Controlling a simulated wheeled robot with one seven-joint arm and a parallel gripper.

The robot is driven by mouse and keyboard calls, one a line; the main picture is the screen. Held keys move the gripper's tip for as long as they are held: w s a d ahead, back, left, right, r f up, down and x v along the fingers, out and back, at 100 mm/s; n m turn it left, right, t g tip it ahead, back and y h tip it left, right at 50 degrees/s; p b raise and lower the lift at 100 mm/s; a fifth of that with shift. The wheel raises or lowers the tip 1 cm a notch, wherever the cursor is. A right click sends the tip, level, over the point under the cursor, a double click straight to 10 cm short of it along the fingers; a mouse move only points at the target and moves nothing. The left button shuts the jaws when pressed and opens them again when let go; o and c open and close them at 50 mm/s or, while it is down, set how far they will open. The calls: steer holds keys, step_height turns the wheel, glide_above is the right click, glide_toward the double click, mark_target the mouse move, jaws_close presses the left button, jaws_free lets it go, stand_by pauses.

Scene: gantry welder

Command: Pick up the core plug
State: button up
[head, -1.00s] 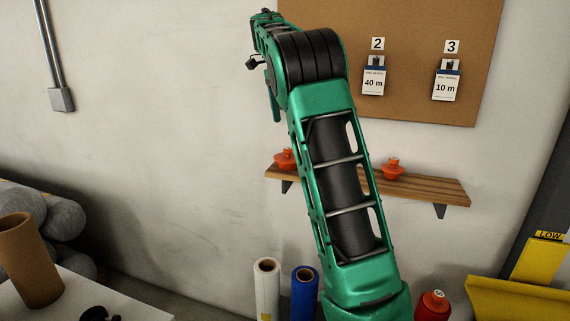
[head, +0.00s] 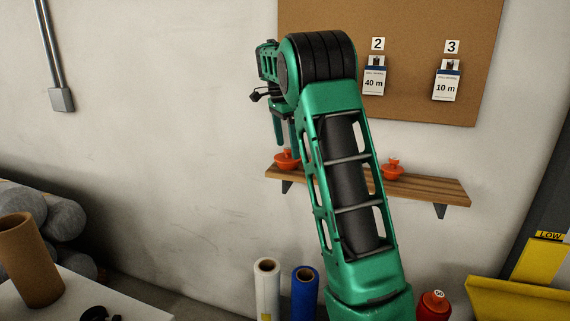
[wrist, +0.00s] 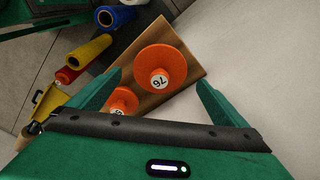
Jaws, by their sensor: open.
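Two orange core plugs with a knob and a white numbered label stand on a wooden wall shelf. The left core plug (head: 287,162) is near the shelf's left end, and the right core plug (head: 392,170) is near its middle. My gripper (head: 285,146) is open, pointing down just above the left plug. In the wrist view, the larger-looking plug (wrist: 162,70), its label seeming to read 76, lies between and beyond the open fingers. The other plug (wrist: 121,101) shows by the left finger, partly hidden by my gripper.
The wooden shelf (head: 435,190) is bare right of the right plug. A corkboard (head: 410,50) with cards hangs above. White (head: 267,285) and blue (head: 305,290) rolls stand below; a brown tube (head: 30,265) stands lower left. A yellow bin (head: 515,300) is lower right.

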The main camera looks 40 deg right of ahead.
mark_target(288, 157)
steer(key=shift+d+f, duration=0.25)
steer(key=shift+f, duration=0.95)
steer(key=c, duration=1.2)
steer(key=shift+r, duration=0.1)
